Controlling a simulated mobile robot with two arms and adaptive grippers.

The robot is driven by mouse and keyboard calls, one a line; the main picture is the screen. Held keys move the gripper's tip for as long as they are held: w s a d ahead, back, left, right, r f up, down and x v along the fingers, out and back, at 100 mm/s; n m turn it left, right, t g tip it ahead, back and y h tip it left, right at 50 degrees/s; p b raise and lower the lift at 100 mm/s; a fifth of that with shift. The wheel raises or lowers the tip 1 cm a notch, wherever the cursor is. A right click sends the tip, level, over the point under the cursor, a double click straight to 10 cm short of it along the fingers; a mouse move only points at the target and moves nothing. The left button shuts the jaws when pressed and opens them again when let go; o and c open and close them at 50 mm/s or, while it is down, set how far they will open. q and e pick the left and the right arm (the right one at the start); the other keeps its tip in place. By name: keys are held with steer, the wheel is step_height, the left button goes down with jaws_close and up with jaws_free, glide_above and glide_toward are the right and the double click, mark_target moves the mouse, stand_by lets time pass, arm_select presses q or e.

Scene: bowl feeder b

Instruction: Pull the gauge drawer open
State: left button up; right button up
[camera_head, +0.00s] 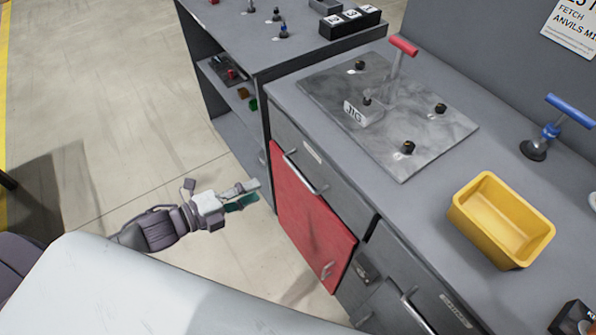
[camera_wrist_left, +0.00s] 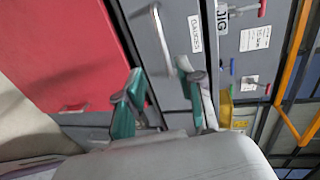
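The gauge drawer (camera_head: 335,178) is a grey drawer front under the workbench top, and it looks shut. Its bar handle (camera_head: 305,174) and white label (camera_head: 312,150) face my left arm. In the wrist view the handle (camera_wrist_left: 160,38) and the label (camera_wrist_left: 195,34), which seems to read GAUGES, show beyond the fingers. My left gripper (camera_head: 251,194) is in front of the cabinet, left of the handle and apart from it. In the wrist view its two green-padded fingers (camera_wrist_left: 166,95) are spread with nothing between them. My right gripper is not in view.
A red door (camera_head: 308,222) with its own handle is below the drawer. Another drawer with a handle (camera_head: 418,312) is to the right. The bench top holds a jig plate (camera_head: 400,135) and a yellow bin (camera_head: 500,220). Open floor (camera_head: 110,110) lies left.

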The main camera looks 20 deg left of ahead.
mark_target(298, 172)
arm_select(q)
steer(key=x, duration=1.3)
steer(key=shift+w+d+r+p, duration=0.2)
steer(key=shift+d+p, duration=0.1)
steer(key=shift+p, duration=0.1)
steer(key=shift+c, duration=0.3)
jaws_close()
